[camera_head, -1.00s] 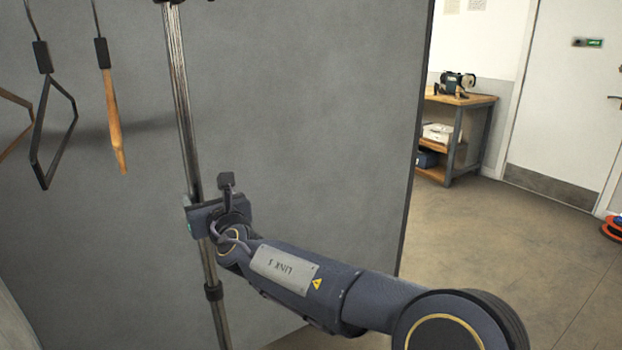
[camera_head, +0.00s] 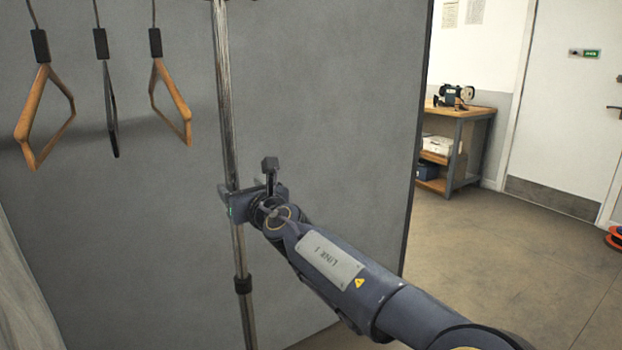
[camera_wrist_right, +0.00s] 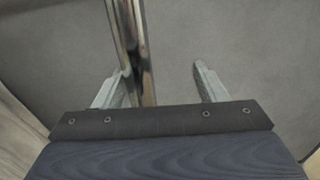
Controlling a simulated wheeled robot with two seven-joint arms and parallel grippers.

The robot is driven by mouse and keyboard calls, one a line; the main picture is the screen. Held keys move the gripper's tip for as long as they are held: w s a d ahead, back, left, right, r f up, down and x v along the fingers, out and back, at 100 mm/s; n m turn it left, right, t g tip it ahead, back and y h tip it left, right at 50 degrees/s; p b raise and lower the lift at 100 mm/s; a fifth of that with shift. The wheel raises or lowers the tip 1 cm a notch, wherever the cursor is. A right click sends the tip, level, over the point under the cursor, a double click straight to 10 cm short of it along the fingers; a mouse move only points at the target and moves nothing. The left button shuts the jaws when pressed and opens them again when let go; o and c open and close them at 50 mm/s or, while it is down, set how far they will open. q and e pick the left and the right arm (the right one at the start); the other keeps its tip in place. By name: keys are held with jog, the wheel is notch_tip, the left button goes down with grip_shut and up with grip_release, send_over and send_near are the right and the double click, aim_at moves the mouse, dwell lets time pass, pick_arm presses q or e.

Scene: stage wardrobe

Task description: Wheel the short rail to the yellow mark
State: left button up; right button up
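A shiny metal upright (camera_head: 226,110), which appears to belong to the rail, runs from the top of the head view down past my right gripper; its base and top bar are out of frame. My right gripper (camera_head: 226,200) is at the upright, above a dark collar (camera_head: 243,285). In the right wrist view, the right gripper (camera_wrist_right: 160,82) has its fingers spread, with the upright (camera_wrist_right: 134,60) between them, nearer the left finger. A clear gap shows to the right finger. My left gripper is not in view. No yellow mark is visible.
A large grey panel (camera_head: 330,120) stands behind the upright. Right of it are a wooden bench (camera_head: 462,112) with a machine (camera_head: 455,95), a white door (camera_head: 570,120) and open floor (camera_head: 490,250).

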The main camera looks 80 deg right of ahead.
jog(key=shift+s+d+b, duration=1.3)
jog(key=shift+s+d, duration=3.5)
jog(key=shift+s, duration=1.3)
jog(key=w+a+b+v, duration=0.1)
jog(key=b+v, duration=0.1)
jog(key=v, duration=1)
jog(key=shift+w+b, duration=0.2)
jog(key=shift+b, duration=0.1)
